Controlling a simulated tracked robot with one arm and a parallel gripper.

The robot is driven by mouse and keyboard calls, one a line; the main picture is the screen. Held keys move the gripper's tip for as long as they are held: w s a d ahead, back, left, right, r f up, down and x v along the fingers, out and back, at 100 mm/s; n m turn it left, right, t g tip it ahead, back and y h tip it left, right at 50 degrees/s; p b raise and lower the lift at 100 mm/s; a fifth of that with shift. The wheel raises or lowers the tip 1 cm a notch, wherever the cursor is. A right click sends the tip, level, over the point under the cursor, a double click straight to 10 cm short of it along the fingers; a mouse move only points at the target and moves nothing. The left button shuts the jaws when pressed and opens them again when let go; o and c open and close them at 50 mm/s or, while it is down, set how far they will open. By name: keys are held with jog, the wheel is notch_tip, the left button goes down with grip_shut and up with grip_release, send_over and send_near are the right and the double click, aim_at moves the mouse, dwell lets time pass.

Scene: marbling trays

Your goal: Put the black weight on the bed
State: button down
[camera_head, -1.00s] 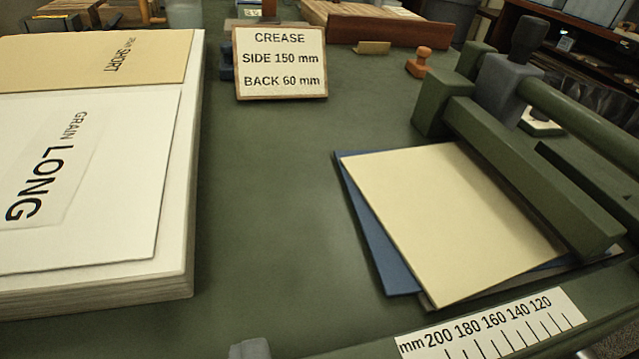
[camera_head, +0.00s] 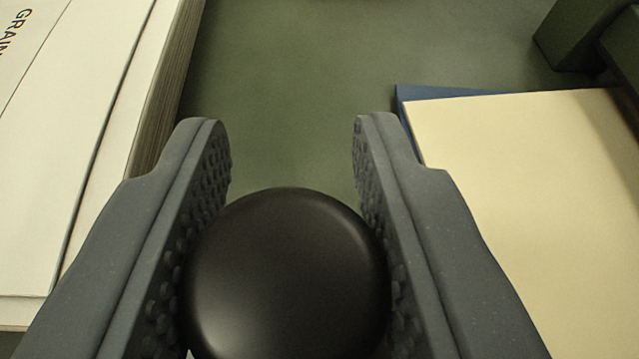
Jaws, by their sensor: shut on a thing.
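The black weight (camera_head: 290,275) is a round, smooth, dark knob-like shape in the lower middle of the view. My gripper (camera_head: 287,150) has its two grey, studded fingers shut on it, one on each side. The weight's lower part is cut off by the frame's bottom edge, so I cannot tell whether it touches anything below. The green bed (camera_head: 285,60) shows bare ahead of the fingertips, between the paper stacks.
A thick stack of white paper (camera_head: 60,170) lies at the left, close to the left finger. A cream sheet (camera_head: 540,180) over a blue sheet (camera_head: 440,93) lies at the right, partly behind the right finger. A dark green bar (camera_head: 580,35) stands at the upper right.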

aim_at(294, 256)
jog(key=shift+f+b, duration=0.55)
jog(key=shift+f, duration=1.05)
jog(key=c, duration=1)
grip_release()
jog(key=shift+c, duration=0.2)
jog(key=shift+s, duration=0.1)
jog(key=p+v, duration=0.2)
jog(key=v, duration=1)
jog(key=shift+p, duration=0.3)
